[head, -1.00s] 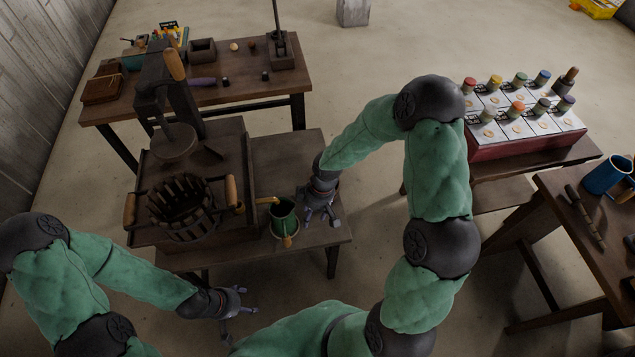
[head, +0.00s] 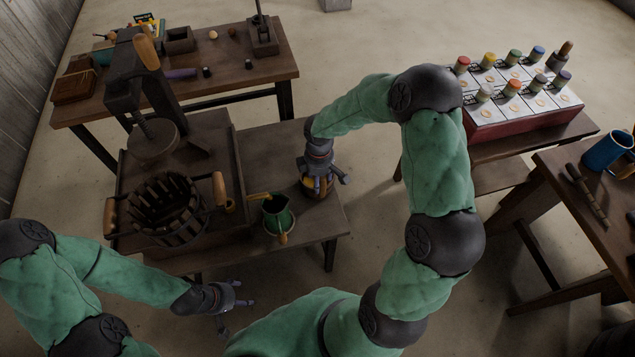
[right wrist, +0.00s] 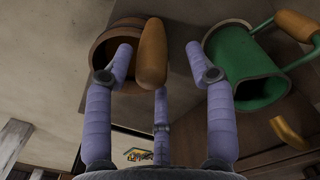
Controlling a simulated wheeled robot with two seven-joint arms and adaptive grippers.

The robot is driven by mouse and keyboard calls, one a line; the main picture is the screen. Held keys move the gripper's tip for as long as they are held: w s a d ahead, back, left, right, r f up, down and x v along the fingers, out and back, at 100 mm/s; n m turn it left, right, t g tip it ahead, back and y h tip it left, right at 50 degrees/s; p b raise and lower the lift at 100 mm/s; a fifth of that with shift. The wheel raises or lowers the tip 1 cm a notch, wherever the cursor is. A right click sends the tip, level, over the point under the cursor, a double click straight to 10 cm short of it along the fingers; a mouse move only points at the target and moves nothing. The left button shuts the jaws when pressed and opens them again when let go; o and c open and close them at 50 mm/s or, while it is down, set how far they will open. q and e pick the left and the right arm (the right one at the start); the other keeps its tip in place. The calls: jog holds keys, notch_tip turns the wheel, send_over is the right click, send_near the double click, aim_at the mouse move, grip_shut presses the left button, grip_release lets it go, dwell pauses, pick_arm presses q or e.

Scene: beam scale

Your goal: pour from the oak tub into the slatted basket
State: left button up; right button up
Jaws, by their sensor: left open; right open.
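The oak tub (head: 319,195), a small brown wooden vessel, stands on the low bench, mostly hidden under my right gripper (head: 323,182). In the right wrist view the tub (right wrist: 104,48) shows at upper left, its light wooden handle (right wrist: 152,55) between my spread fingers. My right gripper is open around the handle; I cannot tell if it touches. The slatted basket (head: 190,227), dark staves with two wooden handles, sits under the press screw at left, its inside partly in shadow. My left gripper (head: 240,310) is open and empty, in front of the bench.
A green jug (head: 277,219) stands between the basket and the tub; it is close to the right fingers in the right wrist view (right wrist: 238,65). The iron press (head: 150,95) rises behind the basket. A back table (head: 235,92) holds small tools.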

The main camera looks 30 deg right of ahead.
jog(key=f+b, duration=0.2)
jog(key=f, duration=0.3)
jog(key=shift+d, duration=0.2)
jog(key=shift+w, duration=0.1)
grip_shut()
